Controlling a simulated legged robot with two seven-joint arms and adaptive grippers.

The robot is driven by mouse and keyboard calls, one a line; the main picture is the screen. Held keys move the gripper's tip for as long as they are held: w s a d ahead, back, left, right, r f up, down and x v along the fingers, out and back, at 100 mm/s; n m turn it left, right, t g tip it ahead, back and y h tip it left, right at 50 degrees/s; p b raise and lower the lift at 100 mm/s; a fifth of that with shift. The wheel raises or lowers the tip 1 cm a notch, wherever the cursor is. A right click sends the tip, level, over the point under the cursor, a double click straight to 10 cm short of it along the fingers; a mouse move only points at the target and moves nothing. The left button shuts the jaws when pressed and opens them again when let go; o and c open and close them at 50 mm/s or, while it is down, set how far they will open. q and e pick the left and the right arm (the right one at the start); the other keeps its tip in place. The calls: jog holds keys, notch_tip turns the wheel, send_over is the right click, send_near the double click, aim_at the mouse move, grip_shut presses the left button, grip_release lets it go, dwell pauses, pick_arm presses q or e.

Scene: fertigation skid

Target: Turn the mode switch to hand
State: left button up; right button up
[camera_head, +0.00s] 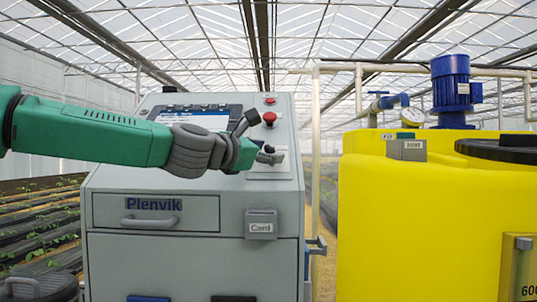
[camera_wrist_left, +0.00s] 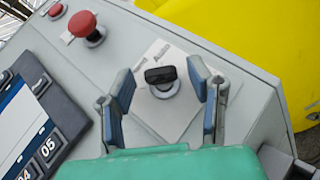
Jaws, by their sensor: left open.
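The mode switch (camera_wrist_left: 161,76) is a black bar knob on a round grey base, set on a light label plate (camera_wrist_left: 150,110) in the left wrist view. My left gripper (camera_wrist_left: 166,88) is open, with one finger on each side of the knob and gaps between. In the head view my left gripper (camera_head: 258,140) is over the right part of the grey cabinet's sloped panel, in front of the label plate (camera_head: 272,168). The switch is mostly hidden there by the fingers. The lettering on the plate is too small to read. My right gripper is in neither view.
A red mushroom button (camera_wrist_left: 83,24) sits up-left of the switch, with a smaller red one (camera_wrist_left: 55,9) beyond. A display unit with keys (camera_wrist_left: 42,120) is at left. A yellow tank (camera_head: 420,220) stands right of the cabinet (camera_head: 195,265), across a gap.

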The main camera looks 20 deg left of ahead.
pick_arm(q)
jog(key=shift+w+d, duration=0.4)
jog(key=shift+d, duration=0.1)
jog(key=shift+a, duration=0.15)
jog(key=shift+c, duration=0.9)
jog(key=shift+a, duration=0.2)
grip_shut()
jog(key=shift+d+r+p, duration=0.1)
jog(key=shift+p, duration=0.4)
jog(key=m+g+h+p, duration=0.2)
jog(key=m+g+p, duration=0.2)
jog(key=p, duration=0.5)
jog(key=m+g+h+p, duration=0.1)
jog(key=m+g+p, duration=0.2)
jog(key=p, duration=0.6)
jog(key=shift+r+m+g+h, duration=0.1)
jog(key=shift+m+g+h, duration=0.3)
jog(key=shift+m, duration=0.7)
jog(key=shift+f+m+g+p, duration=0.2)
jog(key=shift+m+g+p, duration=0.1)
jog(key=shift+p, duration=0.4)
